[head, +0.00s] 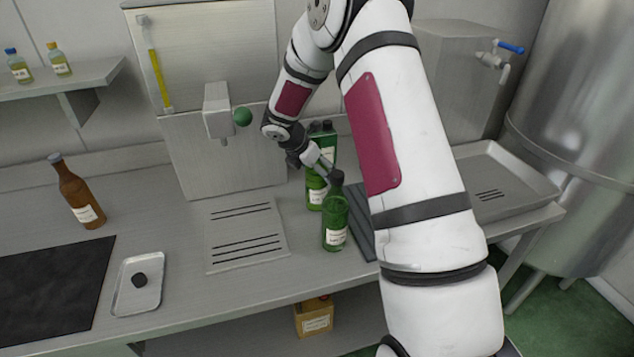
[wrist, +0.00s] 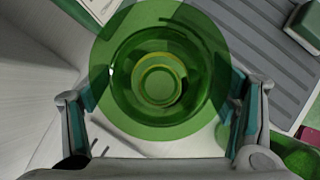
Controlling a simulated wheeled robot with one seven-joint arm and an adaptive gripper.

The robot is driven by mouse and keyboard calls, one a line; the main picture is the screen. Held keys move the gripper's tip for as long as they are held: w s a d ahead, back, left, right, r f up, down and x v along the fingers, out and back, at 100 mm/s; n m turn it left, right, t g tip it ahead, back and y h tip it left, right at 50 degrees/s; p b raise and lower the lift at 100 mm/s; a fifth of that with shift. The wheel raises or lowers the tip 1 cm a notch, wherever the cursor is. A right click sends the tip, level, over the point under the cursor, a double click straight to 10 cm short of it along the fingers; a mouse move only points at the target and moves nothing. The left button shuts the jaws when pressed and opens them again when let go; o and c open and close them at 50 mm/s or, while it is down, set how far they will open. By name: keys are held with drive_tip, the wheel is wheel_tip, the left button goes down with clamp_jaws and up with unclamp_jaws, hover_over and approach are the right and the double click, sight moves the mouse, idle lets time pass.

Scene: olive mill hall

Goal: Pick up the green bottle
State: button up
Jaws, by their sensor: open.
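In the wrist view, a green bottle (wrist: 160,84) is seen from above, large and between the spread fingers of my gripper (wrist: 165,100). A second green bottle (head: 315,192) stands just behind the first, partly hidden by my gripper. More dark-capped green bottles (head: 328,139) stand farther back, partly hidden by my arm.
A grey ribbed mat (head: 362,230) lies right of the bottles. A brown bottle (head: 78,195) and a small tray (head: 138,284) are farther left. A steel basin (head: 500,180) is right.

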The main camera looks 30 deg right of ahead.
drive_tip(key=c, duration=1.6)
drive_tip(key=shift+r, duration=0.15)
drive_tip(key=shift+c, duration=0.2)
